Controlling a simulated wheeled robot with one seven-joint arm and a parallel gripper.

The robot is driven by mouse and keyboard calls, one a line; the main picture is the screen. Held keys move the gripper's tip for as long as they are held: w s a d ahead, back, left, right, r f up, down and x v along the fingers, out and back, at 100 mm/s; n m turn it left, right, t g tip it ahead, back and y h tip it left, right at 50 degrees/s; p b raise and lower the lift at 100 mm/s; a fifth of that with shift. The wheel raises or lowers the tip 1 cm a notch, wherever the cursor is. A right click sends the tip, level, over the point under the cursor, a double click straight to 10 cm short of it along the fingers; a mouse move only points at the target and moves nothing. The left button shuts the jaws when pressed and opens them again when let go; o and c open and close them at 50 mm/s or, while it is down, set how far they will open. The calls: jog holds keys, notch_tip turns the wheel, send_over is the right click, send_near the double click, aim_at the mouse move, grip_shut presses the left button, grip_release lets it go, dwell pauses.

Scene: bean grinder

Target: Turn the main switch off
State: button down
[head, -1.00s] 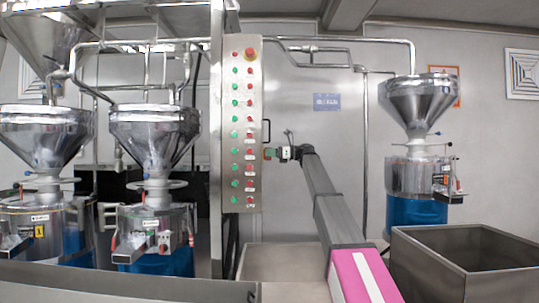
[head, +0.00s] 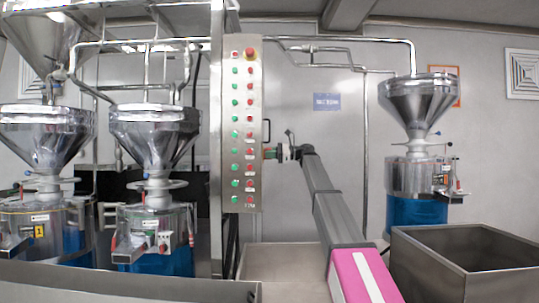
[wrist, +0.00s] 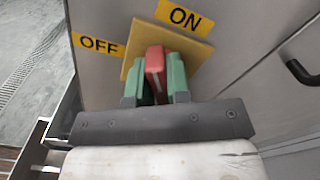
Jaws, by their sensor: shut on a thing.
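The main switch is a red handle (wrist: 155,64) on a tilted yellow plate (wrist: 196,52), seen in the wrist view. A yellow "ON" label (wrist: 185,17) is above it and an "OFF" label (wrist: 98,44) is to its left. The handle points roughly up in the picture, between the labels. My gripper (wrist: 158,78) is shut on the red handle, one green finger on each side; the fingers hide part of it. In the head view my gripper (head: 270,153) reaches the right side of the control cabinet (head: 243,130); the switch cannot be made out there.
The cabinet front carries rows of green and red buttons and a red knob (head: 250,54). A black handle (wrist: 301,72) stands out right of the switch. Funnel-topped grinders (head: 155,130) stand at left, another (head: 418,100) at right. An open metal bin (head: 465,275) is at lower right.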

jog(key=n, duration=0.5)
jog(key=shift+s+f+n, duration=0.2)
jog(key=shift+n, duration=0.1)
jog(key=n, duration=0.5)
jog(key=shift+f+n, duration=0.25)
jog(key=shift+n, duration=0.15)
jog(key=c, duration=1.1)
grip_release()
jog(key=shift+d, duration=0.1)
jog(key=d, duration=1)
jog(key=shift+d, duration=0.35)
